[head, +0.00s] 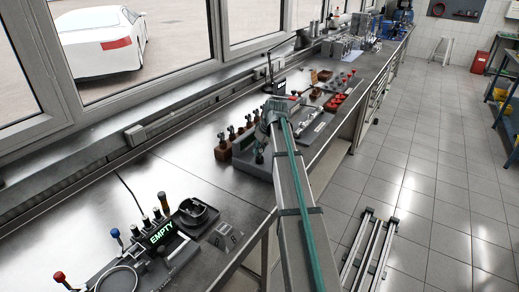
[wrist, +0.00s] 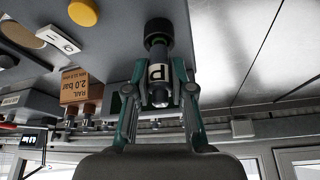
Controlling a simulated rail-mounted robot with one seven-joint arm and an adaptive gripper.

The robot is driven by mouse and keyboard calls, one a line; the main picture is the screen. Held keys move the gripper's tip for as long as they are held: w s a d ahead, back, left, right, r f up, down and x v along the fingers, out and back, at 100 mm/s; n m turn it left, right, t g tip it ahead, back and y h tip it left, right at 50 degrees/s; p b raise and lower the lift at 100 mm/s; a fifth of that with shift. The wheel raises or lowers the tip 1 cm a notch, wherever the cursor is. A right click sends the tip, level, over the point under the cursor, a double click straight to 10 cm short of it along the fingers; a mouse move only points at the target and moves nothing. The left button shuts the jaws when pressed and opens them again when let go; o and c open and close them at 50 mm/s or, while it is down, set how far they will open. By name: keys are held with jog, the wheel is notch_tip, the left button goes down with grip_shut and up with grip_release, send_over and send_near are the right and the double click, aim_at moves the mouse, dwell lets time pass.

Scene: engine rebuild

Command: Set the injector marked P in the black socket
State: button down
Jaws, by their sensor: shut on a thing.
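In the wrist view, which is upside down, my gripper (wrist: 158,82) is shut on the injector. The injector's pale label, marked P (wrist: 158,73), shows between the teal fingers. A wide black cylinder (wrist: 158,35) lies in line with the injector's lower end; I cannot tell whether it is part of the injector or the black socket. In the head view my gripper (head: 263,146) is over the grey block on the bench, and the injector there is too small to make out clearly.
A brown rack (head: 222,152) with several injectors stands left of my gripper. In the wrist view a yellow disc (wrist: 82,12) sits on a grey surface, near a box marked RAIL 2.0 bar (wrist: 80,90). An EMPTY display (head: 162,234) stands nearer on the bench. Bare bench (head: 175,160) lies between.

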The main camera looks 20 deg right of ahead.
jog(key=shift+f, duration=0.55)
dwell(0.4)
jog(key=c, duration=0.9)
grip_release()
jog(key=shift+r, duration=0.1)
jog(key=shift+r+p, duration=1.75)
jog(key=shift+r, duration=1.95)
